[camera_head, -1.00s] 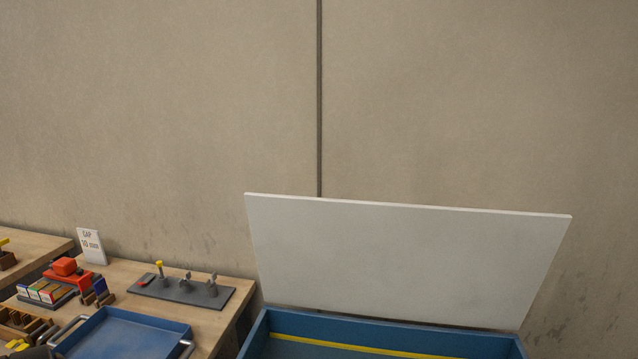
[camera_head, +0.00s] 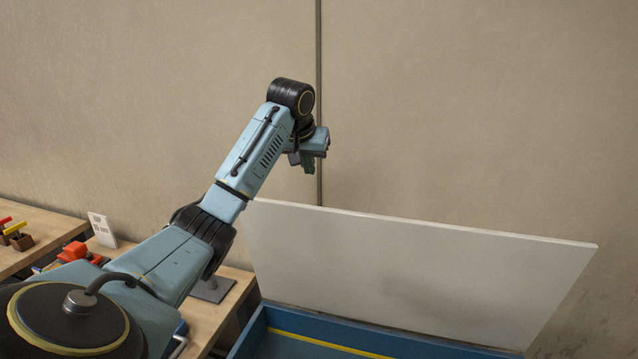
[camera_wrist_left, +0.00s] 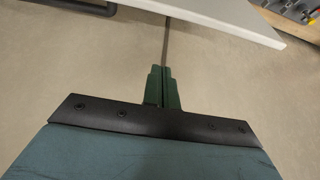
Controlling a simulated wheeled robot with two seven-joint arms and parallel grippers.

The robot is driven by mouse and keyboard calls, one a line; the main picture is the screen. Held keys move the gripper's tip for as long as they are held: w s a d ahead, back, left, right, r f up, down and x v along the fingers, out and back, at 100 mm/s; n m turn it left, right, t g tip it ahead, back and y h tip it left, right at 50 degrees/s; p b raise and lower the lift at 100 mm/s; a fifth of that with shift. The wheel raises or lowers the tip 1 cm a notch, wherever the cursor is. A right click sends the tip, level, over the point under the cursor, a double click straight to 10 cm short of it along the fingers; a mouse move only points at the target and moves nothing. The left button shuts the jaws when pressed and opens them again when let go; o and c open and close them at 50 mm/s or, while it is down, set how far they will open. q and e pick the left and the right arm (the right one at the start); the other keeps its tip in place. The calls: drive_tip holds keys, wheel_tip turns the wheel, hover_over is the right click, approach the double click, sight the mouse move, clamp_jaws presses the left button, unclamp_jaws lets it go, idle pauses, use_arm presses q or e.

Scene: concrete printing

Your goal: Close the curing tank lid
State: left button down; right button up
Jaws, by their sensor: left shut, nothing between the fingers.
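The curing tank lid (camera_head: 420,275) is a flat white panel standing raised and tilted behind the blue curing tank (camera_head: 300,328). The tank's mouth is open, with a yellow strip along the inside of its back wall. My left gripper (camera_head: 308,168) hangs above the lid's top edge, near its left part, and looks apart from it. Its green fingers (camera_wrist_left: 163,88) are shut with nothing between them. In the left wrist view the edge of the white lid (camera_wrist_left: 235,18) crosses the top, beyond the fingertips. My right gripper is not in view.
A wooden bench (camera_head: 232,305) stands left of the tank, partly hidden by my left arm. It carries a small white sign (camera_head: 102,230) and a red object (camera_head: 78,251). A concrete wall (camera_head: 480,110) rises behind the lid.

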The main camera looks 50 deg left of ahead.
use_arm(q)
drive_tip(key=shift+s+a+f+p, duration=0.15)
drive_tip(key=shift+f+p, duration=0.6)
drive_tip(key=shift+f, duration=1.4)
drive_tip(key=shift+s+a+f+p, duration=0.15)
drive_tip(key=shift+f+p, duration=0.6)
drive_tip(key=shift+f, duration=1.4)
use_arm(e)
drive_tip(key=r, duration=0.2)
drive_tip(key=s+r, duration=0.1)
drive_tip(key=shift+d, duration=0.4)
use_arm(q)
drive_tip(key=shift+d, duration=0.15)
